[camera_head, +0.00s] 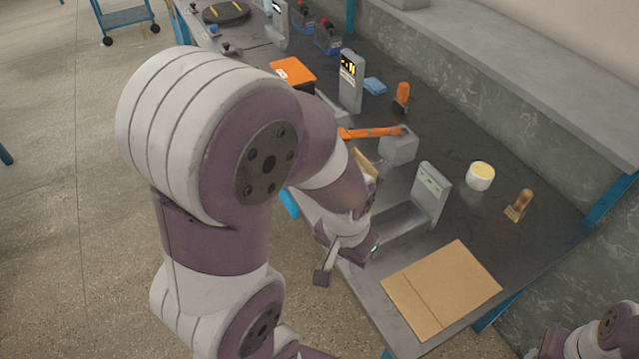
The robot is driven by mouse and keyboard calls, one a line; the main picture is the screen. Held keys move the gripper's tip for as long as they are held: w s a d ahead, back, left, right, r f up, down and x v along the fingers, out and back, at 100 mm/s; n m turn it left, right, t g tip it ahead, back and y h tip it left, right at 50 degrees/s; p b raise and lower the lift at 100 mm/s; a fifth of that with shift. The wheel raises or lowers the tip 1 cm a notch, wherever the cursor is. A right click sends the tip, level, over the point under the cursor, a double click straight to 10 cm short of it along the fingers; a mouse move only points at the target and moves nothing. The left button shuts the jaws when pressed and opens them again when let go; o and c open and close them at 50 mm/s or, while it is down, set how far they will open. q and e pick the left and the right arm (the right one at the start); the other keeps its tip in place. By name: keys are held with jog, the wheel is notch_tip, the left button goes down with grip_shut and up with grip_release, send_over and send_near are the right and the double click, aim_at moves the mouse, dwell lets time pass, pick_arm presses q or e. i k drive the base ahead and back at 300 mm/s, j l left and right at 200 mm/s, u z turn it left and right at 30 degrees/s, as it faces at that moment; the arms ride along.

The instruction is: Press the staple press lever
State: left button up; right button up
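The staple press is a grey block (399,149) on the dark workbench. Its orange lever (372,132) extends left from the block's top and looks about level. My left gripper (345,261) is at the bench's front edge, nearer the camera than the press and apart from the lever. Its two fingers are spread with nothing between them. Part of my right arm shows at the bottom right, but its gripper is out of view.
A grey upright stand with a flat base (431,196) is just right of the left gripper. A cardboard sheet (441,289) lies at the bench's near end. A white-and-yellow cup (480,176), a brush (519,205) and an orange-topped tool (402,98) stand farther back.

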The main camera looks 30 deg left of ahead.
aim_at(346, 136)
jog(key=u, duration=1)
jog(key=j+u, duration=0.2)
jog(key=j, duration=0.15)
jog(key=i+j, duration=0.3)
jog(key=i, duration=0.15)
jog(key=i+j+u, duration=0.1)
jog(key=i+j, duration=0.2)
jog(key=i, duration=0.1)
